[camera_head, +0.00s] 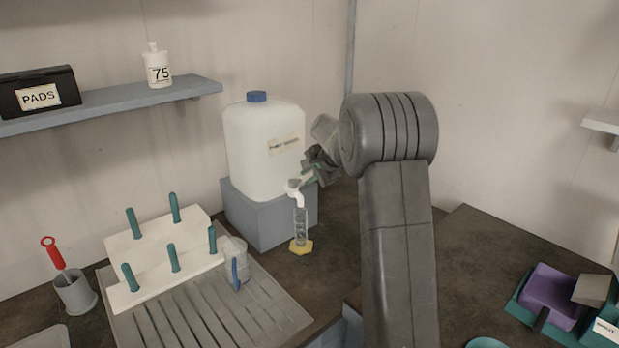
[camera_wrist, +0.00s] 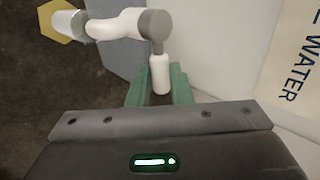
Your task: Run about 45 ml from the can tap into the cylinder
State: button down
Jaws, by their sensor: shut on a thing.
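The white can (camera_head: 255,135) with a blue cap stands on a grey block. Its white tap (camera_head: 296,190) sticks out low on the front; the tap also shows in the wrist view (camera_wrist: 115,27). The clear cylinder (camera_head: 300,222) stands upright on a yellow six-sided foot under the spout. My gripper (camera_head: 310,175) is beside the tap. Its green fingers (camera_wrist: 160,88) are shut on the white tap lever (camera_wrist: 160,70). I cannot tell the liquid level or whether water is running.
A grooved drainer (camera_head: 205,315) with a peg rack (camera_head: 150,250) and a clear jug (camera_head: 236,262) lies left of the cylinder. A grey pot (camera_head: 75,292) holds a red-handled tool. A shelf (camera_head: 120,103) hangs above. Bare dark worktop lies right of the cylinder.

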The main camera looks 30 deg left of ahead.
jog(key=c, duration=1.3)
grip_release()
jog(key=b+v, duration=0.1)
jog(key=v, duration=1.2)
jog(key=shift+d+r, duration=0.25)
jog(key=shift+d, duration=0.1)
